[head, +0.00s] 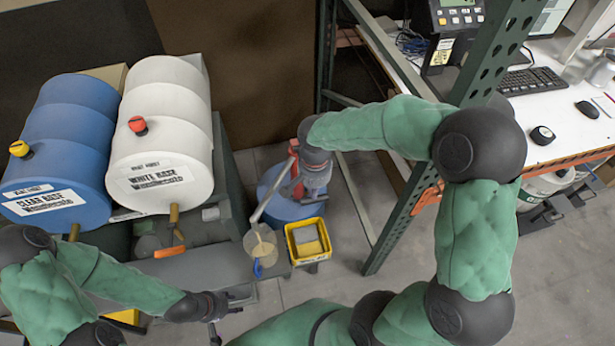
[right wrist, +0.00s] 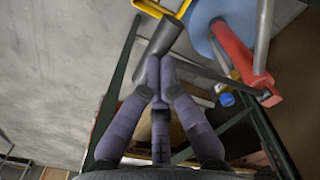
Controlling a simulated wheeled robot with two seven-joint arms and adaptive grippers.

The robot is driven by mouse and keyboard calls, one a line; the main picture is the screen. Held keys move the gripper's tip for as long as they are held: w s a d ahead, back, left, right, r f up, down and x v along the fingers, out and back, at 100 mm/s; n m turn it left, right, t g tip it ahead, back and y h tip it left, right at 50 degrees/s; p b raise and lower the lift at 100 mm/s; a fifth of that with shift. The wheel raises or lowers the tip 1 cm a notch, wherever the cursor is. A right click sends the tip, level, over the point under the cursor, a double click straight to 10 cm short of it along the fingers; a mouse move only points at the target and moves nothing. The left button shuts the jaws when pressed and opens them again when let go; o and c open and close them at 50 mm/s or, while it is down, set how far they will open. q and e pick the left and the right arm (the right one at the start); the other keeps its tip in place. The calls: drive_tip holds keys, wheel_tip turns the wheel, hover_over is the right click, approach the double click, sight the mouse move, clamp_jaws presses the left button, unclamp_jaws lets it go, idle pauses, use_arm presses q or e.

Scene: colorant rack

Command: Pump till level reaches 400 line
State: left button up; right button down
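A red hand pump (head: 293,172) stands on a blue drum (head: 285,208) and also shows in the right wrist view (right wrist: 240,62). Its grey spout (head: 268,193) slopes down to a clear container (head: 260,243) holding tan liquid, with a blue part at its front. The level lines are too small to read. My right gripper (head: 314,178) is at the pump; in the right wrist view its fingers (right wrist: 163,72) close on the dark grey pump handle (right wrist: 166,36). My left gripper (head: 232,314) is open and empty, in front of and left of the container.
A yellow tray (head: 308,240) stands right of the container. A blue barrel (head: 68,140) and a white barrel (head: 162,130) lie on a rack at left. A green metal post (head: 408,190) and a desk (head: 550,120) stand at right. Grey floor (head: 330,275) is clear near the tray.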

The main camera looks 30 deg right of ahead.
drive_tip(key=shift+f+b, duration=3.85)
drive_tip(key=shift+f, duration=1.35)
wheel_tip(320, 180, up, 16)
drive_tip(key=p, duration=1.1)
drive_tip(key=shift+f, duration=0.25)
drive_tip(key=shift+f, duration=0.1)
drive_tip(key=shift+f+b, duration=5.75)
drive_tip(key=shift+f, duration=1.75)
wheel_tip(320, 180, up, 15)
drive_tip(key=p, duration=1.1)
